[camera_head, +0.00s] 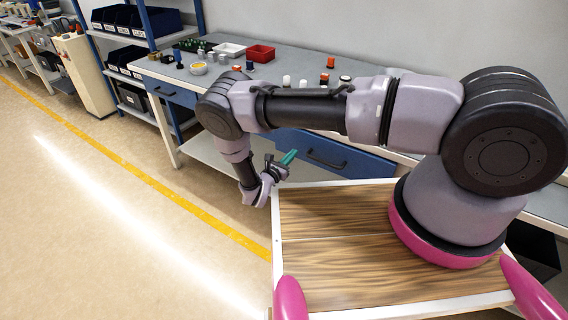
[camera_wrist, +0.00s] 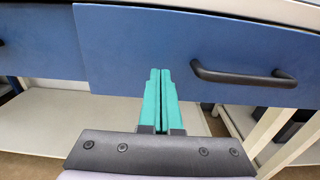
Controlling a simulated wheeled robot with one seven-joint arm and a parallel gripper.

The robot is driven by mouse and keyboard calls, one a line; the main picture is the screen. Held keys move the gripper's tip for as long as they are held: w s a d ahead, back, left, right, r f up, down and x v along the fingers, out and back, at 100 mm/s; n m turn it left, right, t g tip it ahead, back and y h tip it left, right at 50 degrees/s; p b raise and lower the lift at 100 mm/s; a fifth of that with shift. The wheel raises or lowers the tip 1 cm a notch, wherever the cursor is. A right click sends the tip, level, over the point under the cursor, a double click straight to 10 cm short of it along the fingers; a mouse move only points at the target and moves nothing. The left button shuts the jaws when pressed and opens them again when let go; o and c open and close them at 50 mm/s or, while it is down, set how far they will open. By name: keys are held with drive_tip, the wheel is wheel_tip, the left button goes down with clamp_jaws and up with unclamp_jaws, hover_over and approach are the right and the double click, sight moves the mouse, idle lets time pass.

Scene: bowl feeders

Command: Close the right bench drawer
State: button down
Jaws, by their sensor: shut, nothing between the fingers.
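The right bench drawer (camera_head: 335,155) has a blue front and a black bar handle (camera_head: 326,160), under the grey bench top. In the wrist view the drawer front (camera_wrist: 150,40) fills the upper middle, with its handle (camera_wrist: 243,76) on the right. Its front appears to stand forward of the blue panel at its left. My gripper (camera_head: 291,155) has teal fingers and is at the left part of the drawer front. In the wrist view my gripper (camera_wrist: 160,72) is shut and empty, its tips over the front's lower part, left of the handle. I cannot tell whether they touch it.
The left drawer (camera_head: 168,90) is further along the bench. A red bin (camera_head: 261,53), a white tray (camera_head: 229,49) and several small parts stand on the bench top (camera_head: 300,65). A lower shelf (camera_wrist: 70,120) is under the drawer. Open floor (camera_head: 110,200) lies at left.

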sight(299, 146)
drive_tip(key=shift+x, duration=1.35)
drive_tip(key=x, duration=0.4)
drive_tip(key=shift+w+d, duration=0.1)
drive_tip(key=shift+w, duration=0.05)
drive_tip(key=shift+w+d+r, duration=0.1)
drive_tip(key=shift+w+d, duration=0.05)
drive_tip(key=shift+w, duration=0.1)
